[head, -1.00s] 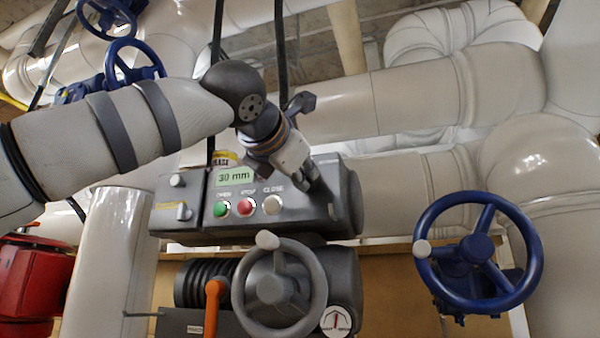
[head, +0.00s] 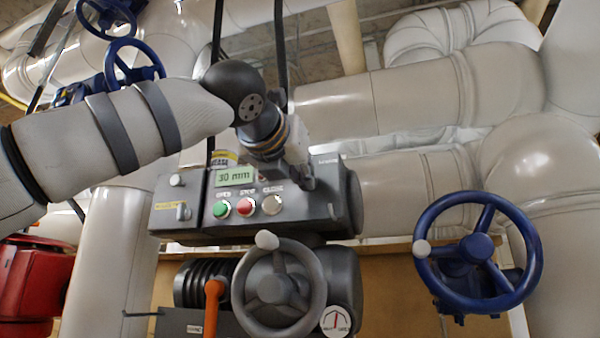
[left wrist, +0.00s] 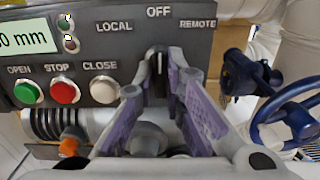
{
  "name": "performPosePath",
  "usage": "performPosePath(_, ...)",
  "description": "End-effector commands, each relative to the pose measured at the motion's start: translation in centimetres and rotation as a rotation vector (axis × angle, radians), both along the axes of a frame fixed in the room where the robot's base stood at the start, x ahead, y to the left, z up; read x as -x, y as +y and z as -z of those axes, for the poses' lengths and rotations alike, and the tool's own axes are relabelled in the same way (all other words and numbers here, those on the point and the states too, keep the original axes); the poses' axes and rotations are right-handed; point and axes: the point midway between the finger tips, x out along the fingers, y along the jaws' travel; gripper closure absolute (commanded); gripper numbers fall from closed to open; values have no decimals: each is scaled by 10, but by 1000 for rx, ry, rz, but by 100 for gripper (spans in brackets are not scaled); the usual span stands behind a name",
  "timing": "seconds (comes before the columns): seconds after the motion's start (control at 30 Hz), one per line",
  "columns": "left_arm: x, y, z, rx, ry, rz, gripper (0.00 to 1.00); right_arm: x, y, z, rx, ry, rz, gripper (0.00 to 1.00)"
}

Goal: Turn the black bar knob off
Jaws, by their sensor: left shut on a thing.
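The black bar knob (left wrist: 157,60) sits on the dark grey control box (head: 325,205), under the label OFF, with LOCAL to its left and REMOTE to its right. Its light mark stands about upright, toward OFF, in the left wrist view. My left gripper (left wrist: 161,78) is at the panel with its purple-padded fingers on both sides of the knob, shut on it. In the head view my left gripper (head: 302,182) is at the box's upper right and hides the knob. My right gripper is not in view.
Green (head: 221,209), red (head: 246,207) and white (head: 272,205) buttons sit left of the knob, below a 30 mm display (head: 235,176). A grey handwheel (head: 278,288) is below the box. A blue handwheel (head: 478,250) stands to the right. Large pale pipes run behind.

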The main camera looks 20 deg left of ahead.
Motion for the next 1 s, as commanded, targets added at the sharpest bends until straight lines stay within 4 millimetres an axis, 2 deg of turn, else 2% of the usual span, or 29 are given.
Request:
performPosePath(0.53, -1, 0, 1, 23, 3, 0, 100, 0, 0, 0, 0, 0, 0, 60)
performPosePath(0.57, -1, 0, 1, 23, 3, 0, 88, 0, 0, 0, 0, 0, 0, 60)
performPosePath(0.63, -1, 0, 1, 23, 3, 0, 72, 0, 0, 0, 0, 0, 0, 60)
performPosePath(0.9, 0, 0, 0, 22, 2, 0, 70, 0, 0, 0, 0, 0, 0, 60)
performPosePath(1.0, 7, 0, 0, 22, 0, 2, 70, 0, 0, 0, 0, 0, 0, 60)
